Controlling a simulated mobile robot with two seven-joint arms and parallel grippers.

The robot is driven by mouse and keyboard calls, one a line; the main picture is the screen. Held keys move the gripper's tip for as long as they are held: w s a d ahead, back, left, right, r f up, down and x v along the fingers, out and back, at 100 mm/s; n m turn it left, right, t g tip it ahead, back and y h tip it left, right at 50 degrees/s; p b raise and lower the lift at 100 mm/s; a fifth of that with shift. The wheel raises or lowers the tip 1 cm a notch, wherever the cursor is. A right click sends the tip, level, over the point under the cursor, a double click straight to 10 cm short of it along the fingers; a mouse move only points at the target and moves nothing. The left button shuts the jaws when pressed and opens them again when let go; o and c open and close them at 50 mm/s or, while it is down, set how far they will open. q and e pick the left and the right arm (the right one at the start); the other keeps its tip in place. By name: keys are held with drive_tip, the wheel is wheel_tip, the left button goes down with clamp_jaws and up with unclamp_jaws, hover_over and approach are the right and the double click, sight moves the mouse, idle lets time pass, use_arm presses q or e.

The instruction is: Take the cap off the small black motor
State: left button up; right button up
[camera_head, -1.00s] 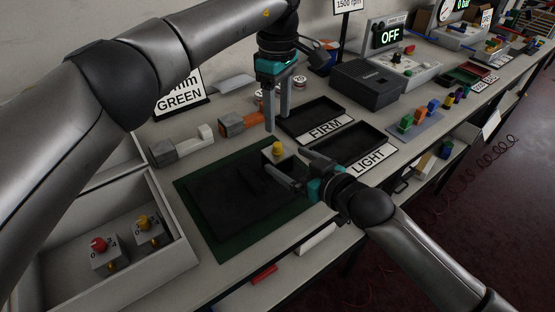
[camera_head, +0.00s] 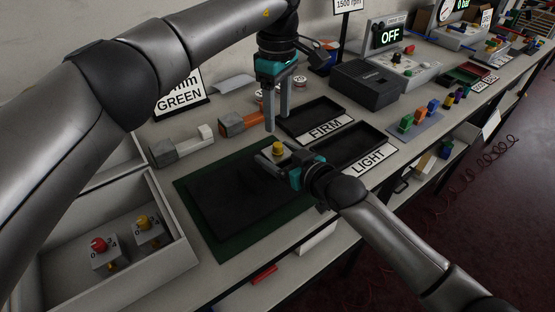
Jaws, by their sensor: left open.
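A small block with a dark side and a light top, which appears to be the motor (camera_head: 270,152), stands at the far right corner of the dark mat. A yellow cap (camera_head: 278,147) sits on top of it. My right gripper (camera_head: 274,157) is low at the block, with its fingers along the block's sides. I cannot tell whether they touch or grip it. My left gripper (camera_head: 277,112) is open and empty, pointing down above and just behind the yellow cap.
The green-edged mat (camera_head: 222,246) is otherwise bare. Black trays labelled FIRM (camera_head: 312,112) and LIGHT (camera_head: 358,138) lie to the right. An open box (camera_head: 178,262) at front left holds two knobbed units. A grey and orange block (camera_head: 232,125) is behind.

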clamp_jaws()
idle(0.5)
